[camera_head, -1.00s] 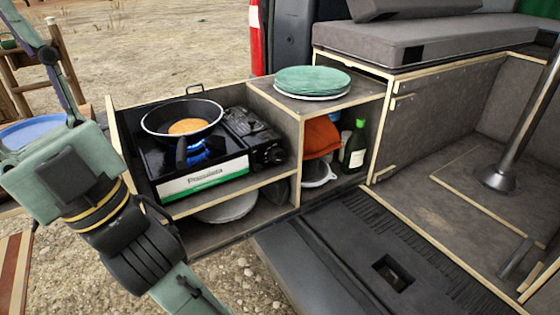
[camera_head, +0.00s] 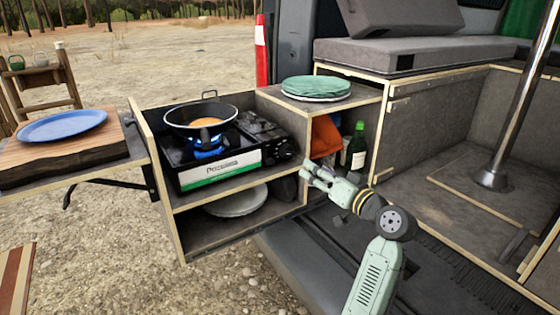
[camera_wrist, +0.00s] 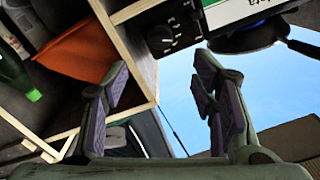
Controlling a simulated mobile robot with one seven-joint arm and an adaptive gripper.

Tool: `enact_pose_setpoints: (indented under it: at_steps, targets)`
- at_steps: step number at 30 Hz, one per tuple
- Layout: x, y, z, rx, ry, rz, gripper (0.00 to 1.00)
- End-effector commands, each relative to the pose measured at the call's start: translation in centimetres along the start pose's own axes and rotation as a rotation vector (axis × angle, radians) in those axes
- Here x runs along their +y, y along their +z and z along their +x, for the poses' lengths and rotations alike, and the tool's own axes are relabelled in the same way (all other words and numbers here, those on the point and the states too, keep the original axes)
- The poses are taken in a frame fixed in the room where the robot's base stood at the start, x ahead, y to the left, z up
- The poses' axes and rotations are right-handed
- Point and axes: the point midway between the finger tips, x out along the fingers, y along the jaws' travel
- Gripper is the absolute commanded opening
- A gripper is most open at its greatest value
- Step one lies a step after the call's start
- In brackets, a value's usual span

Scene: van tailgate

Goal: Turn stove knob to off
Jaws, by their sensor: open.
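The portable gas stove (camera_head: 222,167) stands on the upper shelf of the pull-out kitchen box. Blue flame (camera_head: 208,152) burns under the pan (camera_head: 200,112), which holds something orange-brown. The dark stove knob (camera_head: 285,150) is on the black right end of the stove's front; it also shows in the wrist view (camera_wrist: 161,40), at the top middle. My gripper (camera_head: 306,172) is open and empty, in front of the box and just right of and below the knob. In the wrist view my fingers (camera_wrist: 160,75) are spread below the knob, apart from it.
A wooden divider (camera_head: 303,150) stands beside the knob, close to my gripper. Right of it are an orange cloth (camera_head: 325,137) and a green bottle (camera_head: 357,148). A side table (camera_head: 40,160) holds a blue plate (camera_head: 62,125).

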Motion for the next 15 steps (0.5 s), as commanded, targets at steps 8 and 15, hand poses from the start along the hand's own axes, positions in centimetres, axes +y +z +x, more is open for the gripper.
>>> enact_pose_setpoints:
  at_steps: [8, 15]
  targets:
    - [-0.4, -0.2, 4.7, -0.002, -0.004, 0.0, 0.53]
    - [-0.3, -0.2, 8.8, -0.002, -0.003, -0.002, 0.53]
